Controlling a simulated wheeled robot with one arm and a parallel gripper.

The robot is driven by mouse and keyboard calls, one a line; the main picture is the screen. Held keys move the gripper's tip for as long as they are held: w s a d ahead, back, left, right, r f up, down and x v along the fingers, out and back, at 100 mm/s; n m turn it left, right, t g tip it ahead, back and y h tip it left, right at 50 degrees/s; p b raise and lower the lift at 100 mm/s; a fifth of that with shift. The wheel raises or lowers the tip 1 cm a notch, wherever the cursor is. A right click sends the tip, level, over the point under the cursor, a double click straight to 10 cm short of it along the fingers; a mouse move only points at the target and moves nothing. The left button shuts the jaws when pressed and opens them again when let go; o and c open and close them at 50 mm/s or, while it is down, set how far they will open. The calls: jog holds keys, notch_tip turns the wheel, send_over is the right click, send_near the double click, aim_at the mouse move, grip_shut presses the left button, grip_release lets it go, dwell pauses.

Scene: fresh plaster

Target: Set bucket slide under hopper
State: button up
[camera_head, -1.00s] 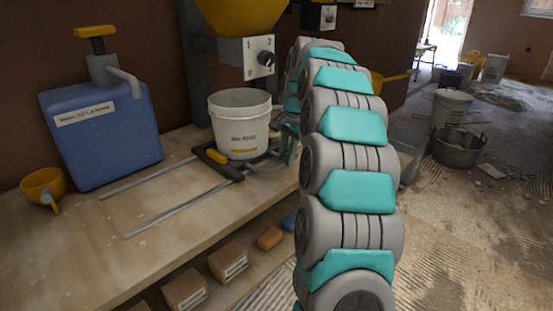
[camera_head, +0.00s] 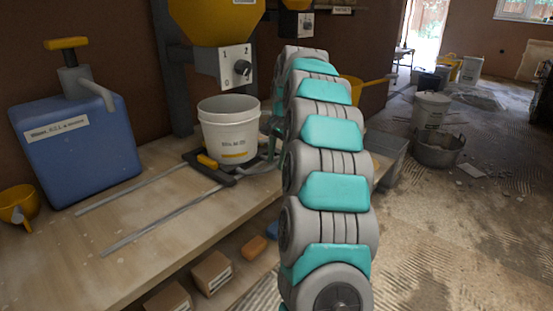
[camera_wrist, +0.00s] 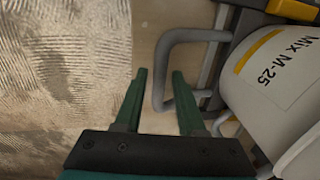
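The white bucket (camera_head: 230,130), labelled "Mix M-25" in the wrist view (camera_wrist: 275,75), stands upright on the dark bucket slide (camera_head: 222,178). The slide sits toward the far right end of two metal rails (camera_head: 150,228) on the bench. The yellow hopper (camera_head: 215,22) with its dial box (camera_head: 222,68) is above the bucket; exact alignment cannot be told. My gripper (camera_wrist: 159,74) is open. The slide's grey loop handle (camera_wrist: 183,36) shows between and beyond its fingertips; contact is unclear. My arm hides much of the gripper in the head view.
Boxes (camera_head: 212,272) lie on the shelf below. A grey tub (camera_head: 438,150) and a pale bucket (camera_head: 430,110) stand on the floor at right.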

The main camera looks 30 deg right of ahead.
jog(key=shift+o, duration=0.8)
jog(key=shift+r, duration=0.15)
notch_tip(320, 180, up, 7)
jog(key=s, duration=0.1)
jog(key=shift+s+d+r, duration=0.2)
jog(key=shift+d, duration=0.05)
